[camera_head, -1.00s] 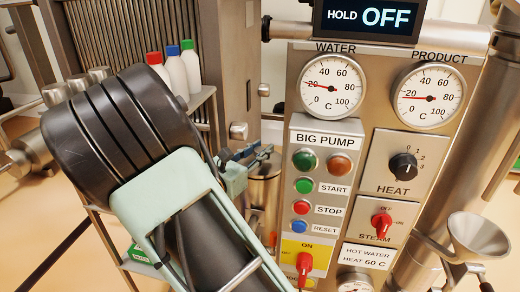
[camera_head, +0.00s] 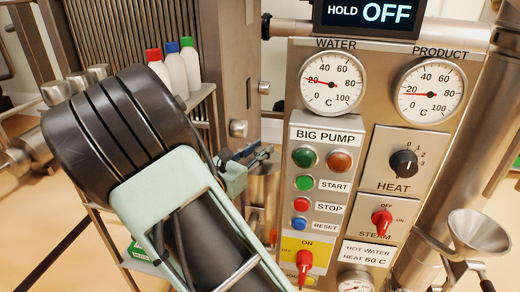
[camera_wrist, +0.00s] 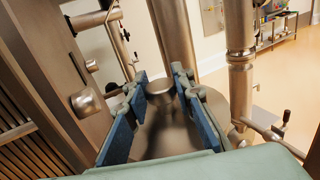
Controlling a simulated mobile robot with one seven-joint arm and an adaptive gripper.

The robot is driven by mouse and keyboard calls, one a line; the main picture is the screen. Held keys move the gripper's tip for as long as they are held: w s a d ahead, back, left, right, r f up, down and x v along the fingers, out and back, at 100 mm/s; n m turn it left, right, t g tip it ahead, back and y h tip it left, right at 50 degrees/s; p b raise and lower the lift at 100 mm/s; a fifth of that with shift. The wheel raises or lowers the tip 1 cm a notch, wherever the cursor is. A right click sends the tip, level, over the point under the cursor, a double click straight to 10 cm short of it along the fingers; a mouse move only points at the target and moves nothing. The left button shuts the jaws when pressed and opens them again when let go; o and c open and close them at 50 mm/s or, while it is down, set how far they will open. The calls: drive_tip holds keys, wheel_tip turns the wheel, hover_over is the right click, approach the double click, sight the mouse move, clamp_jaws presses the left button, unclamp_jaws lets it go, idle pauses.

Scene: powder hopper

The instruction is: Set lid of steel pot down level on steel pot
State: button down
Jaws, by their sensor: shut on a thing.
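My gripper (camera_wrist: 160,100) shows in the wrist view as two blue-padded fingers on either side of a round steel knob. I take the knob and the smooth steel surface around it for the lid of the steel pot (camera_wrist: 165,137), held by the knob between the fingers. In the head view my gripper (camera_head: 252,160) is partly behind my own arm. A shiny steel cylinder (camera_head: 264,192) shows just below it, perhaps the steel pot, mostly hidden. I cannot tell whether the lid touches the pot or is level.
The control panel (camera_head: 322,225) with gauges and knobs stands close to the right of my gripper. A steel funnel (camera_head: 478,232) is at the far right. Several capped white bottles (camera_head: 178,72) stand on a shelf behind my arm. A steel column (camera_wrist: 176,35) rises beyond the fingers.

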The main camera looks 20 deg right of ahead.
drive_tip(key=c, duration=1.6)
unclamp_jaws()
drive_tip(key=v, duration=1.2)
